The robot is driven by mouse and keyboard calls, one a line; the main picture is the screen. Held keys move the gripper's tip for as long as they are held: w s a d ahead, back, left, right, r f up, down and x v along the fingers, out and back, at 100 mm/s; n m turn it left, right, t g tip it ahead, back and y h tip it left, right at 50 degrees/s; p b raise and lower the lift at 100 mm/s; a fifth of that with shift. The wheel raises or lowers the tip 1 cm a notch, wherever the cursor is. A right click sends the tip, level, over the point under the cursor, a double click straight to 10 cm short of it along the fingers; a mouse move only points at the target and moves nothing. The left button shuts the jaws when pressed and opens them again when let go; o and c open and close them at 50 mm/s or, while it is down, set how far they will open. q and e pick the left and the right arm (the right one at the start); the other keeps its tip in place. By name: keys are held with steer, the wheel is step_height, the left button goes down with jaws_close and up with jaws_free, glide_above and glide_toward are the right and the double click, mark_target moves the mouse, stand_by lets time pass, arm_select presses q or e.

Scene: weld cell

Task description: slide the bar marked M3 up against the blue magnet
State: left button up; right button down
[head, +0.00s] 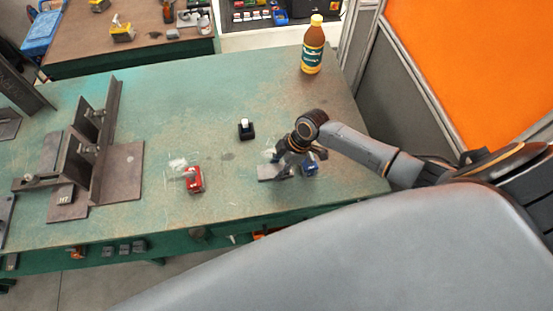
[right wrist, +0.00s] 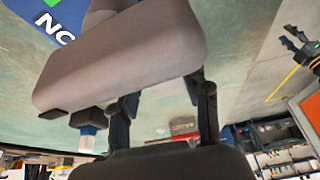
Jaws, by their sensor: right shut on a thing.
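The blue magnet (head: 310,168) stands near the front right of the green table in the head view. A flat grey steel bar (head: 270,173) lies just left of it, partly hidden by my right gripper (head: 287,168). I cannot read a mark on this bar. My right gripper is low over the table and shut on the bar. Whether bar and magnet touch is hidden. In the right wrist view the dark gripper links fill the middle. A dark claw-like shape at the upper right there looks like my left gripper (right wrist: 297,45); its opening is unclear.
A red magnet (head: 193,180) sits left of the bar, and a black block with a white top (head: 246,130) behind it. A steel fixture (head: 100,160) stands at the left. A brown bottle (head: 313,48) stands at the back right.

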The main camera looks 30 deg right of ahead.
steer(key=shift+s+d, duration=0.15)
steer(key=shift+d, duration=0.35)
steer(key=shift+s+d, duration=0.15)
steer(key=shift+d, duration=0.35)
steer(key=shift+s+a, duration=0.1)
steer(key=shift+a, duration=0.1)
steer(key=c, duration=1)
jaws_free()
steer(key=shift+f, duration=0.1)
steer(key=o, duration=0.4)
steer(key=v, duration=1.2)
